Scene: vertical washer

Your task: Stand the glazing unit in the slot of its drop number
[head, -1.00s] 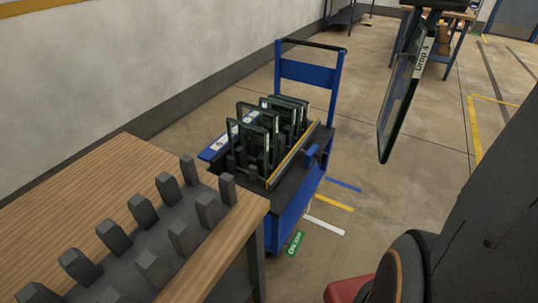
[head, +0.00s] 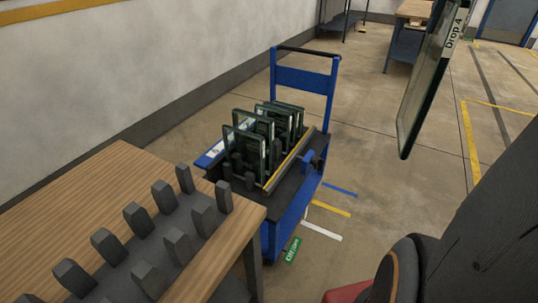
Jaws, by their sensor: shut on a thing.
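A dark-edged glazing unit (head: 425,90) with a white "Drop 4" label hangs upright and slightly tilted at the upper right. Its top runs out of the picture, and the part where it is held is cut off. My gripper is outside the head view. Several similar glazing units (head: 243,148) stand upright in a row on a blue cart (head: 287,215), between dark posts. The slot numbers on the cart are too small to read. The held unit is well apart from the cart, to its right.
A wooden table (head: 105,187) with two rows of grey posts (head: 163,196) stands at the lower left, close to the cart. A yellow rail (head: 290,158) runs along the cart's right side. Open floor (head: 375,165) lies right of the cart. Another bench (head: 408,38) stands behind.

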